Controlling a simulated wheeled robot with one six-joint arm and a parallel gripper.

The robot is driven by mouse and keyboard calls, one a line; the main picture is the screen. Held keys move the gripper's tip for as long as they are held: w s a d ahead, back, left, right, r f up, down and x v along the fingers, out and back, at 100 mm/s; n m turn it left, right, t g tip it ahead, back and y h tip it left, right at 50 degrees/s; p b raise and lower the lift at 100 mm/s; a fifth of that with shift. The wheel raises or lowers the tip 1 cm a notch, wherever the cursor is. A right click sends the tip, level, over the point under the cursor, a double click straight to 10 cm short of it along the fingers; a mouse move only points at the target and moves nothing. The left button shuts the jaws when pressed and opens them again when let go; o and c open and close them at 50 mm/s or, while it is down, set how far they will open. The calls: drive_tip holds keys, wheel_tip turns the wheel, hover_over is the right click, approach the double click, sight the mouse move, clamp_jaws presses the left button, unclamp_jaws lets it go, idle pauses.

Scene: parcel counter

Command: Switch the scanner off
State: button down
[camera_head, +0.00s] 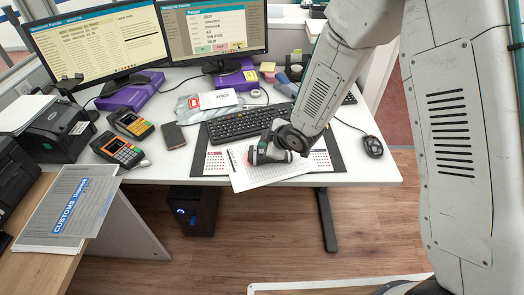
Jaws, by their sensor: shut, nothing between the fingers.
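A small dark device on a stand (71,84), which may be the scanner, is at the back left of the white desk, by the left monitor. It is too small to make out a switch or a light on it. My gripper (254,155) is shut and empty, low over the papers at the desk's front middle. It is far to the right of that device and apart from it. The gripper and wrist hide part of the papers and keyboard.
Two payment terminals (118,150) and a black printer (58,130) are at the left. A keyboard (240,123) lies behind my gripper, a mouse (373,147) to its right. Monitors (95,45) stand at the back. A customs folder (72,208) lies at the front left.

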idle(0.3)
drive_tip(key=shift+f, duration=0.45)
drive_tip(key=shift+f, duration=0.45)
idle(0.5)
drive_tip(key=shift+r, duration=0.95)
wheel_tip(320, 180, up, 6)
idle(0.4)
idle(0.3)
